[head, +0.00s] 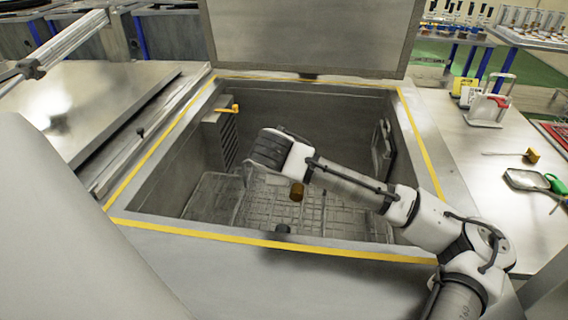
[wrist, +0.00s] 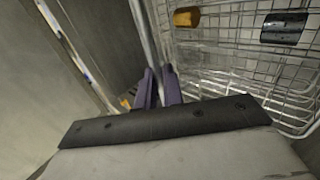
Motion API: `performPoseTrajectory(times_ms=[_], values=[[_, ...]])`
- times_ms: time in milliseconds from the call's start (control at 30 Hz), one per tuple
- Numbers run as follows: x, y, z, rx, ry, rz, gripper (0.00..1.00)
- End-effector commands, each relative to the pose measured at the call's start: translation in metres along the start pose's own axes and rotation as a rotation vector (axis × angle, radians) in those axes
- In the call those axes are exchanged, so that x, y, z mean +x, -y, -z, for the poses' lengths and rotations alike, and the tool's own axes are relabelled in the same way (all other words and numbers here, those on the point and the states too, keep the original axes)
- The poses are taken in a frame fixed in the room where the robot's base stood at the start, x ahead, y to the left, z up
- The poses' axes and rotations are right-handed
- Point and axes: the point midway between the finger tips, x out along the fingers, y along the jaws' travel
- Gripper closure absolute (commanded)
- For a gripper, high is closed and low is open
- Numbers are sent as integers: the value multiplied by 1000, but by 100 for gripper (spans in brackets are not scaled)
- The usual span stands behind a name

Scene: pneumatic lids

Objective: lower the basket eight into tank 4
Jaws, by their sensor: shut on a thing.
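The open tank (head: 350,242) has a yellow-striped rim, and its lid (head: 310,35) stands raised at the back. No tank number is readable. A wire basket (head: 325,215) is inside the tank opening, low in the head view; it also shows in the wrist view (wrist: 225,55). I cannot tell whether it touches the floor. It holds an amber cylinder (wrist: 186,17) and a dark cylinder (wrist: 284,28). My gripper (wrist: 159,88) is shut on the basket's upright handle, with its purple fingers either side of a bar. In the head view my wrist hides the fingertips.
An orange-handled valve (head: 230,109) and a louvred box sit on the tank's left inner wall. A closed lid (head: 80,100) lies at left. The right bench (head: 470,165) holds a white-and-red carrier (head: 490,108), a magnifier and small tools.

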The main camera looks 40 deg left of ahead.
Motion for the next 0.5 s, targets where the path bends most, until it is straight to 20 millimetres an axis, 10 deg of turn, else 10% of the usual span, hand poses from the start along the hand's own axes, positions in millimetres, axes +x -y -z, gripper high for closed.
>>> performPoseTrajectory(times_ms=[500], values=[[5, 4, 0, 1, -1, -6, 100]])
